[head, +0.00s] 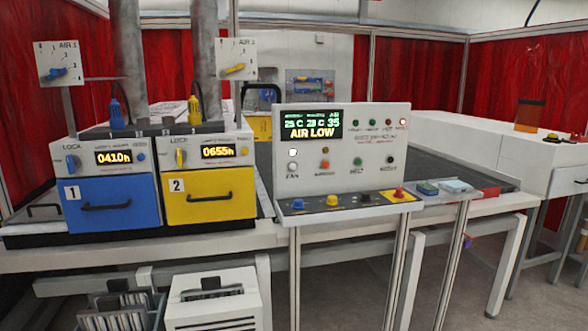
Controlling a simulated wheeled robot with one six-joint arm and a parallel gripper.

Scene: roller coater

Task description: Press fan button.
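The white control panel (373,120) stands upright at the middle of the table. A bright white round spot, seemingly a lit lamp (292,152), sits just above the button. An orange button (325,164), a green one (357,161) and a dark one (390,159) follow to the right. Nothing covers the fan button. My gripper is not in view.
A sloped ledge (345,207) with several coloured knobs juts out below the panel. A blue drawer unit (115,218) and a yellow one (205,208) stand to the left. A side shelf (440,194) holds small boxes at the right. Table legs stand below.

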